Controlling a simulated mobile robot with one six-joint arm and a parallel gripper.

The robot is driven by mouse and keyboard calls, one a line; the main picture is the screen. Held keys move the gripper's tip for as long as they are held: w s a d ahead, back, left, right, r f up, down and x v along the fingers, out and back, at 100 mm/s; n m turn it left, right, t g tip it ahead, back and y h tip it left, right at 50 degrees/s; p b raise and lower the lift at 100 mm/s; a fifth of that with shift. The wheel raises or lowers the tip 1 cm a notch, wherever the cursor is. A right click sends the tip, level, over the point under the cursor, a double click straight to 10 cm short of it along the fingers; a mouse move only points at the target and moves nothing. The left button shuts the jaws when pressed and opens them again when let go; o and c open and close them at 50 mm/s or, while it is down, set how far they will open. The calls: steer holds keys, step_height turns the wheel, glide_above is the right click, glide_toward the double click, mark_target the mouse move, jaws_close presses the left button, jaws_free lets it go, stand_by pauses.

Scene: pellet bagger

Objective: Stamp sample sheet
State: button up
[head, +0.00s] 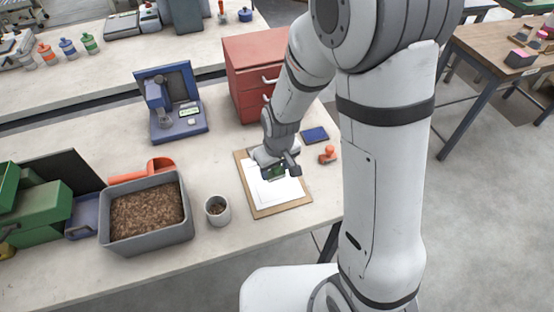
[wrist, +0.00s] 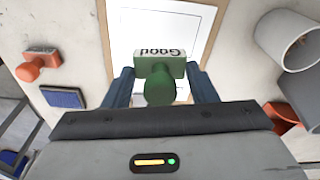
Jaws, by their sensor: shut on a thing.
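My gripper (head: 278,165) is shut on a green stamp (wrist: 159,85). In the wrist view the stamp is between the two blue fingers, with a round green handle and a pale label reading "Good", upside down in the picture. The sample sheet (wrist: 150,22) is white and lies on a brown clipboard (head: 262,212). The stamp is over the sheet; I cannot tell whether it touches the paper. A blue ink pad (head: 315,134) lies right of the clipboard in the head view. A red-orange stamp (head: 327,155) stands near it, and also shows in the wrist view (wrist: 37,67).
A grey bin of brown pellets (head: 104,229) and a small cup (head: 224,217) stand left of the clipboard. An orange scoop (head: 161,165) is behind the bin. A blue device (head: 187,130) and red drawers (head: 240,80) stand at the back.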

steer(key=b, duration=0.4)
glide_above(276, 188)
steer(key=shift+f, duration=2.85)
steer(key=shift+f, duration=0.2)
steer(key=shift+f+b, duration=0.35)
steer(key=shift+b, duration=0.15)
steer(key=shift+r, duration=0.1)
steer(key=shift+r+p, duration=2.35)
steer(key=shift+r, duration=1.1)
